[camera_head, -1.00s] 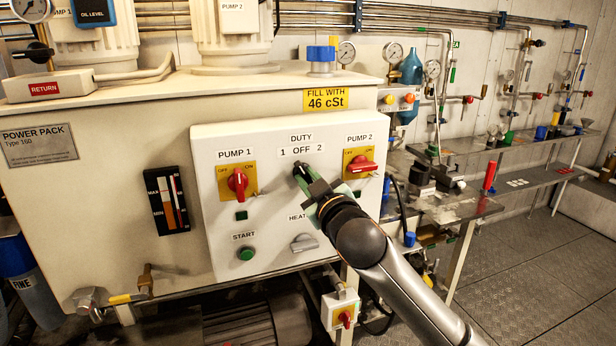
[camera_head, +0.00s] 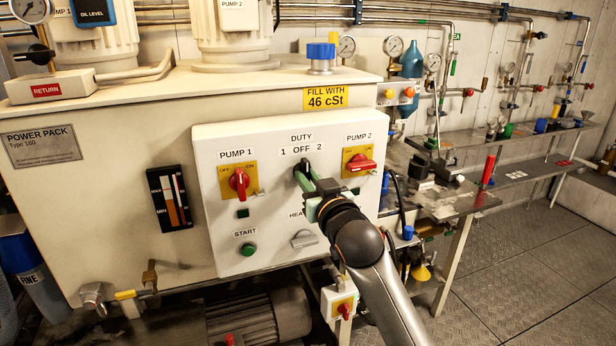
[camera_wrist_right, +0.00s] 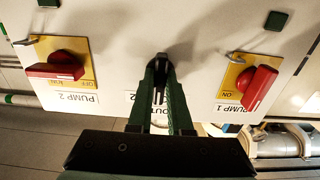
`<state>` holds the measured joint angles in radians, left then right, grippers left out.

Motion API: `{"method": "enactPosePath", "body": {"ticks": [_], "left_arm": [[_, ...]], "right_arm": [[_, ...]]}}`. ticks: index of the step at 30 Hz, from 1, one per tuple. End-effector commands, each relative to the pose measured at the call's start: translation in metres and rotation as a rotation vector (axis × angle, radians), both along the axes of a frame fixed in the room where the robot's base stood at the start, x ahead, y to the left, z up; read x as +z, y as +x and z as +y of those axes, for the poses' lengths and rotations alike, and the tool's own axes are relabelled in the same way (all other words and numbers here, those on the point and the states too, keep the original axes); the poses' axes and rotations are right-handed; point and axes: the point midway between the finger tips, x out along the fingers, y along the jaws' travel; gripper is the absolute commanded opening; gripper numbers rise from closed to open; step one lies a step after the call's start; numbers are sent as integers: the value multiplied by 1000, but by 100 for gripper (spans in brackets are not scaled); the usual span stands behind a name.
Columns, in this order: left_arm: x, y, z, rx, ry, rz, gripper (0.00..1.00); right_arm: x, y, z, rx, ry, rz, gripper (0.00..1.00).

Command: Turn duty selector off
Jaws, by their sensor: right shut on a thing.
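The duty selector (camera_wrist_right: 161,62) is a dark knob on the white control panel (camera_head: 215,200), below the label "DUTY 1 OFF 2" (camera_head: 301,144). My right gripper (camera_head: 304,172) reaches it from the lower right, its green fingers shut on the knob. In the right wrist view the fingers (camera_wrist_right: 160,75) close around the knob, seen upside down. They hide most of it, so its exact pointing is hard to tell. My left gripper is not in view.
Red pump 1 switch (camera_head: 239,182) and red pump 2 switch (camera_head: 360,163) flank the selector on yellow plates. A green start button (camera_head: 249,249) and a grey heater knob (camera_head: 304,238) sit below. A bench (camera_head: 470,205) stands at the right, with open floor before it.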

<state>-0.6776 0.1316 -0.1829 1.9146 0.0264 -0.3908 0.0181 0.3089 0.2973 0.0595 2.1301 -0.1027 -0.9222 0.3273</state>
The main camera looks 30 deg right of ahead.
Motion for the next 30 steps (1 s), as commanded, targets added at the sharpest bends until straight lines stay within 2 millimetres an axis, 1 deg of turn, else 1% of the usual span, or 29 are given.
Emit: {"method": "enactPosePath", "body": {"ticks": [8, 9, 17, 26, 30], "left_arm": [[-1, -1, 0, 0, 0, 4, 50], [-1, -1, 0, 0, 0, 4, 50], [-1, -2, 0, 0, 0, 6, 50], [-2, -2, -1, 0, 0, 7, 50], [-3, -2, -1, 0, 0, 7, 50]], "right_arm": [[0, 0, 0, 0, 0, 0, 0], [0, 0, 0, 0, 0, 0, 18], [0, 0, 0, 0, -1, 0, 48], [0, -2, 0, 0, -1, 0, 48], [-1, -14, 4, 1, 0, 0, 48]]}}
